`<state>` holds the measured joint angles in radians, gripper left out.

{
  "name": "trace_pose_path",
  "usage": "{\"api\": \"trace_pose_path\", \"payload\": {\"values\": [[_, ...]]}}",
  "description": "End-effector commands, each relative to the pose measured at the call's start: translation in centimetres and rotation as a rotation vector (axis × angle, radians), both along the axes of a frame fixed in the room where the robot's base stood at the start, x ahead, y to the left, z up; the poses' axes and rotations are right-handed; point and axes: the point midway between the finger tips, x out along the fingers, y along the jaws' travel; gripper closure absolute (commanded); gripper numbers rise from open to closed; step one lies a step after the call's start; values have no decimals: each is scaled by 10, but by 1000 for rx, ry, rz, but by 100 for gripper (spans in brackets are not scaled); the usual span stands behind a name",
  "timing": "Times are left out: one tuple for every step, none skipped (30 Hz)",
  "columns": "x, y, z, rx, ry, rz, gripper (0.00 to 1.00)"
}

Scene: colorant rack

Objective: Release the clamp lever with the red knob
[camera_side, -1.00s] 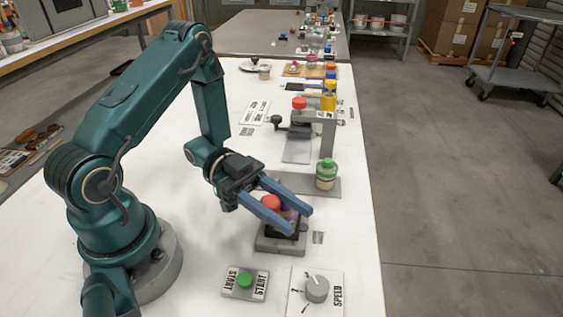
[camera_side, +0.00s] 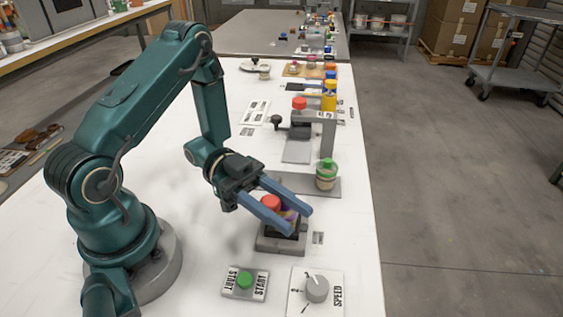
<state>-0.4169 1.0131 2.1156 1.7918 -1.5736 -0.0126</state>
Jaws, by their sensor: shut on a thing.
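The clamp (camera_side: 283,246) is a grey and black block at the near right of the white table. Its red knob (camera_side: 271,202) lies between the two blue fingers of my gripper (camera_side: 301,221). My gripper is shut on the red knob, reaching down from the upper left.
A green START button (camera_side: 244,281) and a SPEED dial (camera_side: 317,289) sit in front of the clamp. A green-capped bottle (camera_side: 326,176) stands on a grey plate behind it. Farther back is a stand (camera_side: 327,135) with another red-topped part (camera_side: 299,103).

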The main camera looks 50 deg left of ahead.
Motion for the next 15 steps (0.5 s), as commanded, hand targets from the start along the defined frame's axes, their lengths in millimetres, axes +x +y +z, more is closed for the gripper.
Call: {"api": "trace_pose_path", "payload": {"values": [[0,0,0,0,0,1,100],[0,0,0,0,0,1,100],[0,0,0,0,0,1,100],[0,0,0,-1,0,1,100],[0,0,0,-1,0,1,100],[0,0,0,-1,0,0,100],[0,0,0,-1,-1,-2,100],[0,0,0,-1,-1,-4,100],[-1,1,0,0,-2,-9,100],[-1,1,0,0,-2,-14,100],[-2,1,0,0,-2,-21,100],[-2,2,0,0,-2,-31,100],[-3,2,0,0,-2,-41,100],[-4,3,0,1,-3,-54,100],[-5,4,0,2,-4,-72,100]]}}
